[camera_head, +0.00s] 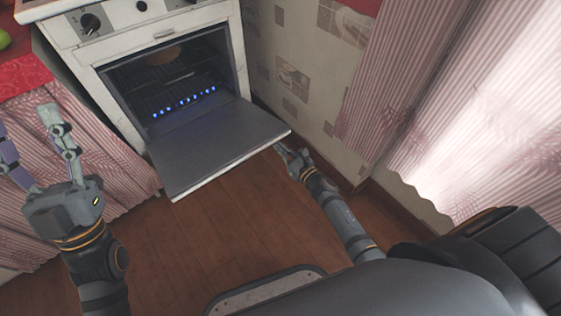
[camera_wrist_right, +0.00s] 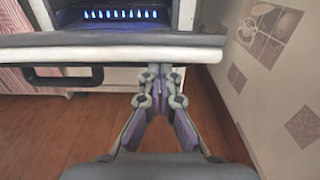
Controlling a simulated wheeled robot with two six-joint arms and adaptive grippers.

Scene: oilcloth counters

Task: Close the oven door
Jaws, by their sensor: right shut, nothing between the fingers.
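The white oven (camera_head: 145,30) stands against the back wall with its door (camera_head: 215,145) folded down, open, over the floor. Blue flames and a round item show in the dark cavity. My right gripper (camera_head: 284,152) is shut and empty by the door's right front corner. In the right wrist view, its fingertips (camera_wrist_right: 160,70) are just below the door's pale edge (camera_wrist_right: 110,55); I cannot tell whether they touch it. A dark handle (camera_wrist_right: 65,80) hangs under the door, left of the fingers. My left gripper (camera_head: 26,118) is open and empty, left of the door.
A pink striped curtain (camera_head: 115,165) hangs under the red-covered counter (camera_head: 25,75) on the left. A patterned wall (camera_head: 300,60) and a pink window curtain (camera_head: 410,70) close off the right side. The brown wooden floor (camera_head: 200,230) in front of the door is clear.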

